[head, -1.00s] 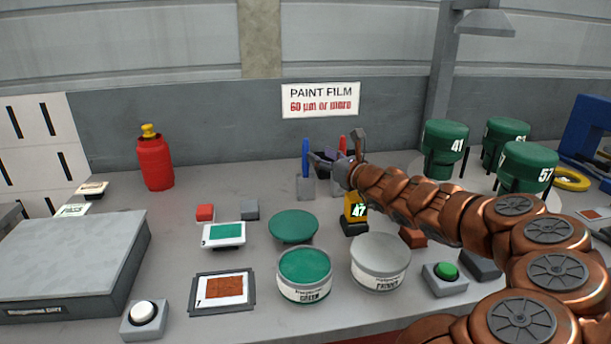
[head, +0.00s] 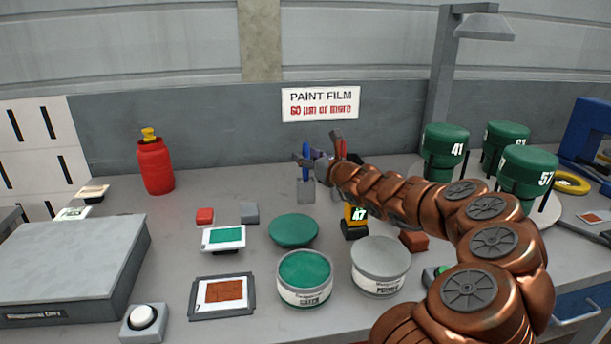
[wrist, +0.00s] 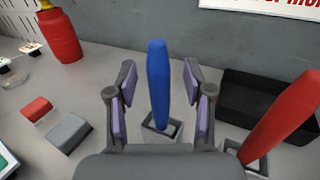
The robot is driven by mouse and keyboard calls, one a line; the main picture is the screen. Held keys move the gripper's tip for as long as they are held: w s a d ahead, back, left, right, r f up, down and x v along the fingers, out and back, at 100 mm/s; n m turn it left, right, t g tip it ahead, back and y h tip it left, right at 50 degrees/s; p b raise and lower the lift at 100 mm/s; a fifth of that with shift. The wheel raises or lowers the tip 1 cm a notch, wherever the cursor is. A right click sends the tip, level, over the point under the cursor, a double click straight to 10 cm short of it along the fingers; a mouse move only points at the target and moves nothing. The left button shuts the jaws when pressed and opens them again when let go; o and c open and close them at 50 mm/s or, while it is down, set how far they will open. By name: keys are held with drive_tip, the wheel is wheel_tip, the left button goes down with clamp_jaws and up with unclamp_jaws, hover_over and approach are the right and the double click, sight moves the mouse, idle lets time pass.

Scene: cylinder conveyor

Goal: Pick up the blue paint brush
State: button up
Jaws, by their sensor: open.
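The blue paint brush (wrist: 158,82) stands upright in a small grey holder (wrist: 161,132) in the wrist view. In the head view the blue brush (head: 306,160) shows near the back of the bench, partly covered by my gripper (head: 312,163). In the wrist view my gripper (wrist: 158,90) is open, with one finger on each side of the blue handle. Gaps show between the handle and both finger pads, so it is not gripped. The brush's lower end is hidden in the holder.
A red brush (wrist: 283,118) stands close at the right, with a black box (wrist: 262,105) behind it. A red bottle (head: 155,164) stands at the left. Paint cans, including a green one (head: 304,270), stand in front. The wall (head: 220,130) is close behind.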

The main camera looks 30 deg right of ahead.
drive_tip(key=shift+w, duration=0.25)
drive_tip(key=shift+c, duration=0.2)
clamp_jaws()
